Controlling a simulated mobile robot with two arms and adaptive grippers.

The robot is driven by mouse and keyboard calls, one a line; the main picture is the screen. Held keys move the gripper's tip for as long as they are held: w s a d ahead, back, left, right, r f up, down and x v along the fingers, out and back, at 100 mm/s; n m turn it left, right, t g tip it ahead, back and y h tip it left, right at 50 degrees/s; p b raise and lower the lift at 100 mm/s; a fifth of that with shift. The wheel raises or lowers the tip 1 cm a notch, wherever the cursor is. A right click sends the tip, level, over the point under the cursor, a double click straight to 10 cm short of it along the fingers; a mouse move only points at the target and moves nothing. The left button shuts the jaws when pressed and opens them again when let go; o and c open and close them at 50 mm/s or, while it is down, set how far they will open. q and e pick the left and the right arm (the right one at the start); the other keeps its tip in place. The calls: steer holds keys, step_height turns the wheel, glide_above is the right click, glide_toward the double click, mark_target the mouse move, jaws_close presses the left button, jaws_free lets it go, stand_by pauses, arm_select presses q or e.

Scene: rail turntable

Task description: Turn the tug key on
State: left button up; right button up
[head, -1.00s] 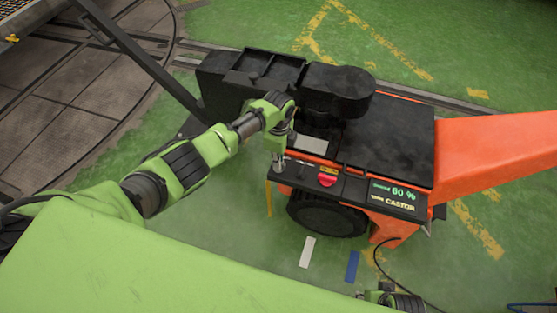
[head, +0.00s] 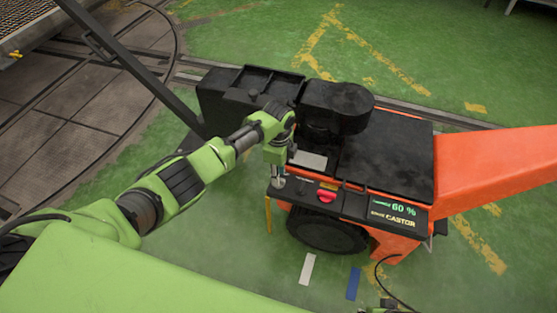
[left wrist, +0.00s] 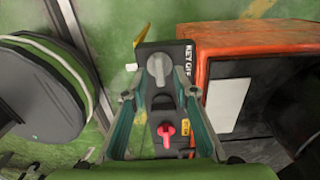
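The tug (head: 390,150) is an orange and black machine with a black control panel (head: 345,203). My left gripper (head: 277,182) points down over that end of the panel. In the left wrist view its two teal fingers (left wrist: 161,72) stand on either side of the key. They look apart, with no clear contact. The fingers and palm hide part of the panel.
A red knob (head: 326,196) sits on the panel close to the key, and it also shows between the fingers in the left wrist view (left wrist: 166,130). A display (head: 398,210) reads 60 % and CASTOR. A black wheel (head: 327,230) is below. Green floor lies in front.

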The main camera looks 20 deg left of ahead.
arm_select(q)
step_height(320, 180, up, 10)
stand_by(0.3)
steer(key=shift+f, duration=0.1)
stand_by(0.3)
